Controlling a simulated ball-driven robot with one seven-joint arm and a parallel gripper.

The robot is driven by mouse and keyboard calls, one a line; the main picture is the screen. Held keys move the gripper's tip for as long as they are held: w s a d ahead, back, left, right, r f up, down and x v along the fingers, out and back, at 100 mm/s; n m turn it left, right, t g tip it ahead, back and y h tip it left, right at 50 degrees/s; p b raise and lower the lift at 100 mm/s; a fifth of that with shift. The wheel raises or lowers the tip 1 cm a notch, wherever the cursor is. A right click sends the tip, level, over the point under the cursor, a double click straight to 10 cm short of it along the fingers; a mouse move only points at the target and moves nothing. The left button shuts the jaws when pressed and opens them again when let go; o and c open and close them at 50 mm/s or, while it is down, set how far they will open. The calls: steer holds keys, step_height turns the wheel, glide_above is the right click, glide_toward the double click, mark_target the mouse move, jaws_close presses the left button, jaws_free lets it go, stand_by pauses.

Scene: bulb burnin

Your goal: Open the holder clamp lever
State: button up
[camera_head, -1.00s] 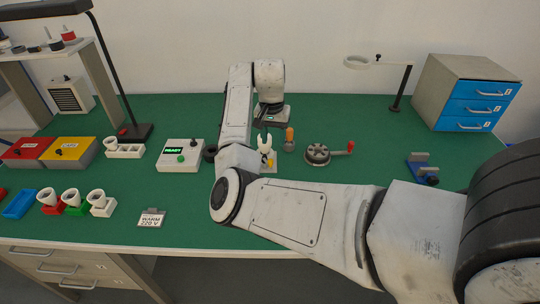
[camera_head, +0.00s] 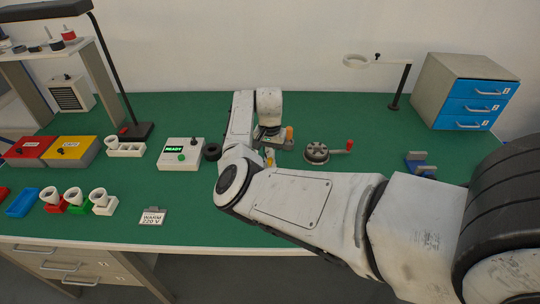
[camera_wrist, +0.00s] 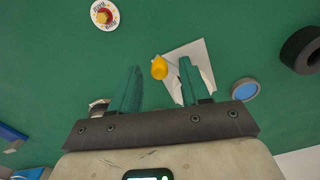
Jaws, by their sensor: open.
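The holder is a small white piece on the green bench, with a yellow knob that appears to be its lever end (camera_head: 270,155). My gripper (camera_wrist: 158,75) is open, with one finger on each side of the knob. I cannot tell whether either finger touches it. In the head view my arm hides most of the holder.
An orange-topped item (camera_head: 289,133) stands close right of the holder. A grey round fixture with a red-knobbed crank (camera_head: 316,153) is further right. A black ring (camera_head: 212,151) and a READY box (camera_head: 180,154) are on the left.

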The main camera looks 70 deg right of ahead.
steer(key=shift+f, duration=0.25)
jaws_close()
stand_by(0.3)
